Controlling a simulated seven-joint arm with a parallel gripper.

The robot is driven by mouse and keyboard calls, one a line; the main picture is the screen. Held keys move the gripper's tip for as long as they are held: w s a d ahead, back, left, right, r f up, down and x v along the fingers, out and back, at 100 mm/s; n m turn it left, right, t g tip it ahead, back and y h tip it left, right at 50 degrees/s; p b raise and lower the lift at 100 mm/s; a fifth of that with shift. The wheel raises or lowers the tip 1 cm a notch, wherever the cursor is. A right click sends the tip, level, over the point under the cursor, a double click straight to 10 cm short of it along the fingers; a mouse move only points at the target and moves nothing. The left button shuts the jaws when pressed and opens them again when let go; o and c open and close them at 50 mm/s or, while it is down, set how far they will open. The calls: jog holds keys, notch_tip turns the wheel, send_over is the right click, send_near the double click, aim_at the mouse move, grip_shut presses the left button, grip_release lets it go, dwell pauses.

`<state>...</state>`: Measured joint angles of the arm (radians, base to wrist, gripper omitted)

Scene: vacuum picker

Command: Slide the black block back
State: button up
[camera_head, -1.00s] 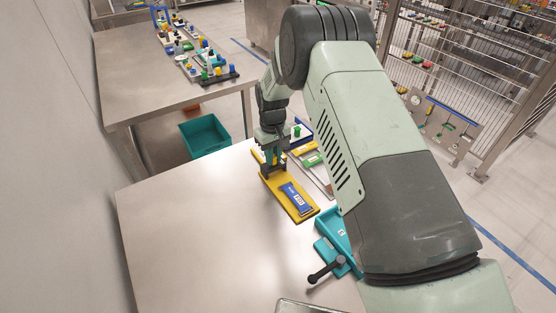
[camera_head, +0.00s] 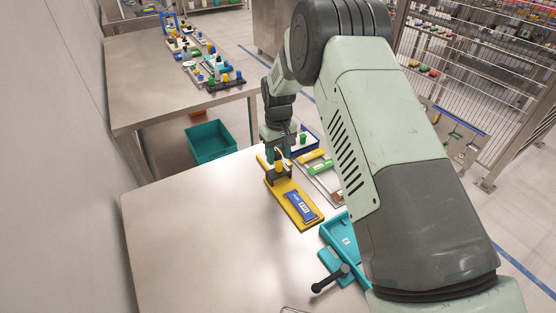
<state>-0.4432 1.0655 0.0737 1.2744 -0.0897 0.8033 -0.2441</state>
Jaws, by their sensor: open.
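A yellow board (camera_head: 285,206) lies on the metal table, with a blue labelled piece (camera_head: 300,204) on its near half. A dark block (camera_head: 280,175) stands at the board's far end, with a small yellow part (camera_head: 280,165) on or beside it. My gripper (camera_head: 279,155) is open and points down just above this dark block. I cannot tell whether the fingers touch the yellow part. The arm hides some of the area to the right.
A grey tray (camera_head: 326,187) with yellow and green pieces lies right of the board. A teal fixture (camera_head: 335,266) with a black handle (camera_head: 330,279) stands nearer. The left table surface is clear. A teal bin (camera_head: 210,141) sits beyond the table.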

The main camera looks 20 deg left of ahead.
aim_at(278, 163)
notch_tip(278, 163, up, 8)
jog(key=shift+f, duration=0.2)
dwell(0.3)
